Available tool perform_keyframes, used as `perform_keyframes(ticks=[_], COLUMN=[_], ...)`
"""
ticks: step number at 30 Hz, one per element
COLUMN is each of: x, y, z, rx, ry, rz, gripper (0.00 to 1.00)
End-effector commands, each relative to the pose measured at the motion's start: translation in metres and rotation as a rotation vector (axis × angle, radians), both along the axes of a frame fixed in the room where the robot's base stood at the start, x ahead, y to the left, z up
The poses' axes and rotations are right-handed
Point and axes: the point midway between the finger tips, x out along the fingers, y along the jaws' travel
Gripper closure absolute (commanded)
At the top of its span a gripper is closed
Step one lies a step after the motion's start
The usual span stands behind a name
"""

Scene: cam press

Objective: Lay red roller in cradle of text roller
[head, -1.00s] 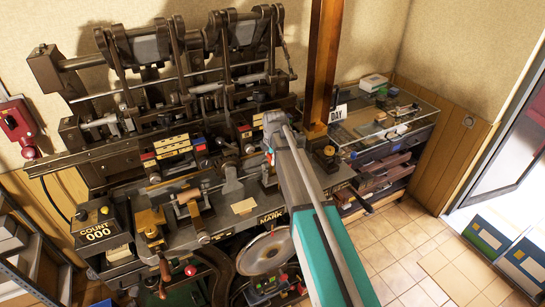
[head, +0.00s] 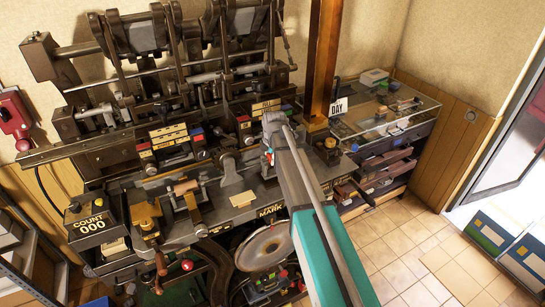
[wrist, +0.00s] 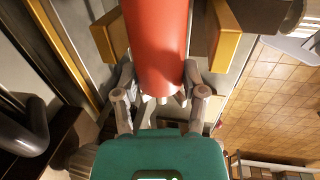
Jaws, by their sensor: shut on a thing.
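My gripper (wrist: 157,98) is shut on the red roller (wrist: 157,45), holding it by its near end in the wrist view. The roller points away from the jaws, between two yellow brass blocks (wrist: 111,36) that look like the sides of a cradle; the right one is (wrist: 224,35). Whether the roller touches the blocks or hangs above them I cannot tell. In the head view my gripper (head: 269,154) is at the machine bench, mostly hidden by my own arm, with only a small red patch beside it. No text roller can be made out surely.
The dark cam press (head: 150,75) stands behind, with shafts and levers. A brown post (head: 320,70) rises just right of my arm. A glass-topped cabinet (head: 390,115) stands further right. The COUNT box (head: 92,224) is at the left; open tiled floor (head: 430,240) lies right.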

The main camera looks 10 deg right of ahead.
Motion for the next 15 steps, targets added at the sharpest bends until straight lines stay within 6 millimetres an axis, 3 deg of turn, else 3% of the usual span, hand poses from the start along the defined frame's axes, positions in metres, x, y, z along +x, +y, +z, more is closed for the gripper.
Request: perform_keyframes(ticks=[8, 9, 15], x=[0.0001, 0.0001, 0.0001], y=[0.0006, 0.0007, 0.0009], z=[0.0, 0.0, 0.0], rx=[0.0, 0.0, 0.0], ry=[0.0, 0.0, 0.0], rz=[0.001, 0.001, 0.001], gripper=[1.0, 0.38, 0.05])
